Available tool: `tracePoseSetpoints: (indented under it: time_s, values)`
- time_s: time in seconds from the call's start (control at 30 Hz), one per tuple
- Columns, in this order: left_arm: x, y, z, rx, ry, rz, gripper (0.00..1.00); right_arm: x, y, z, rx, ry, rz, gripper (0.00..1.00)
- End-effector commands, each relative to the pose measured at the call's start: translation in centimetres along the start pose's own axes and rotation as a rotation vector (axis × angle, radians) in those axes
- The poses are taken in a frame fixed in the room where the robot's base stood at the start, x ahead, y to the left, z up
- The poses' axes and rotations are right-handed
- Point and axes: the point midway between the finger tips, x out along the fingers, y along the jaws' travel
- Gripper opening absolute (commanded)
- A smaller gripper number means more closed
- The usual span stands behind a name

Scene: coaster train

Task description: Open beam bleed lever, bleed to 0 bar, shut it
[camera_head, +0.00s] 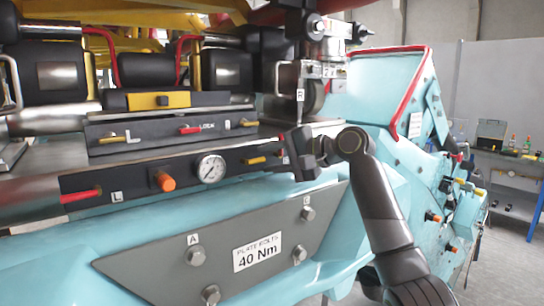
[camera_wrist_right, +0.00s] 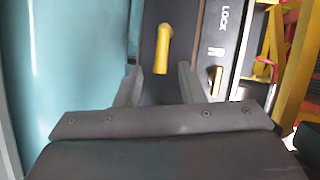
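A round white pressure gauge (camera_head: 210,169) sits on the dark front beam panel (camera_head: 135,187); its reading is too small to tell. A small yellow lever (camera_head: 256,160) is on the same panel, right of the gauge. My right gripper (camera_head: 291,152) is at the panel's right end, beside this lever. In the right wrist view a yellow lever (camera_wrist_right: 162,48) lies ahead of the open fingers of the right gripper (camera_wrist_right: 159,83), roughly in line with the gap and apart from both fingers. I cannot tell which control is the bleed lever. My left gripper is not in view.
The panel also carries a red lever (camera_head: 81,196) marked L and an orange knob (camera_head: 165,181). An upper panel has a red lever (camera_head: 190,130) by the word LOCK. Below is a grey bolted plate (camera_head: 145,272) labelled 40 Nm. Seats stand behind.

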Motion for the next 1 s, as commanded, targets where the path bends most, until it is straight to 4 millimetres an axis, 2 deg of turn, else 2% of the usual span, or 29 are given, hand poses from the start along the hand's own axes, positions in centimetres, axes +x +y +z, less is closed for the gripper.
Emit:
tracePoseSetpoints:
  time_s: [0.13, 0.4, 0.77, 1.0]
  values:
    - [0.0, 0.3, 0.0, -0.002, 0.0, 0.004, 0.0, 0.0, 0.0, 0.0, 0.0, 0.0, 0.0, 0.33]
    - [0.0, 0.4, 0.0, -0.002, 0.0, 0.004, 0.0, 0.0, 0.0, 0.0, 0.0, 0.0, 0.0, 0.0]
    - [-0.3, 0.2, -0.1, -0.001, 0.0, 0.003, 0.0, -0.1, -0.4, 0.1, -0.039, 0.006, 0.017, 0.0]
    - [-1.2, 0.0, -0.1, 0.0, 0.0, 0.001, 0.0, -0.2, -1.3, 0.2, -0.167, 0.033, 0.076, 0.0]
